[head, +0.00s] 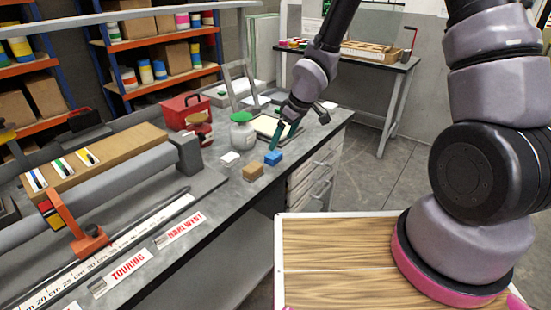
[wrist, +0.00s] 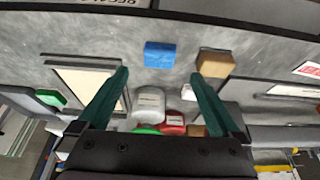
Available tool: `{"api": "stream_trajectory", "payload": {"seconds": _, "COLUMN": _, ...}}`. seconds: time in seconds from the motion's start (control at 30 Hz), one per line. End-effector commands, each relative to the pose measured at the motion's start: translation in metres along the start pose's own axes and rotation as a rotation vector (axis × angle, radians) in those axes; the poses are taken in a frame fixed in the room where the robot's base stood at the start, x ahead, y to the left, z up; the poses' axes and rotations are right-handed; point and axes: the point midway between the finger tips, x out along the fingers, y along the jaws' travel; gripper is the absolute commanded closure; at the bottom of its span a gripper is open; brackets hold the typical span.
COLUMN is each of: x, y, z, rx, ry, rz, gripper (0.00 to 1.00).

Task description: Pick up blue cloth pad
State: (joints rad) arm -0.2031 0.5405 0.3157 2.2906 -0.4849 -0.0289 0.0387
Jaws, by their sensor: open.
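The blue cloth pad (head: 273,157) is a small blue block on the grey bench top, near its front edge. In the wrist view the blue pad (wrist: 160,55) lies just beyond the fingertips, centred between them. My gripper (head: 280,135) has green fingers and is above and just behind the pad in the head view. In the wrist view my gripper (wrist: 160,73) is open, with nothing between the tips. A tan block (head: 253,171) sits beside the pad; in the wrist view this tan block (wrist: 215,63) is close to the right fingertip.
A white jar with a green lid (head: 242,135), a white pad (head: 229,158) and a red box (head: 184,109) stand on the bench near the pad. A framed pale panel (wrist: 78,82) lies left of the fingers. Open drawers (head: 313,178) are below the bench.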

Motion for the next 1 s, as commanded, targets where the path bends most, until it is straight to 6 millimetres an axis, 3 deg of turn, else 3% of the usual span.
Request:
{"api": "stream_trajectory", "payload": {"seconds": 0.6, "x": 0.072, "y": 0.000, "z": -0.003, "rx": 0.001, "ry": -0.002, "rz": 0.000, "gripper": 0.00}}
{"api": "stream_trajectory", "payload": {"seconds": 0.9, "x": 0.077, "y": 0.001, "z": -0.003, "rx": 0.001, "ry": 0.000, "rz": 0.001, "gripper": 0.00}}
{"api": "stream_trajectory", "payload": {"seconds": 1.0, "x": 0.077, "y": 0.001, "z": -0.003, "rx": 0.001, "ry": 0.000, "rz": 0.001, "gripper": 0.38}}
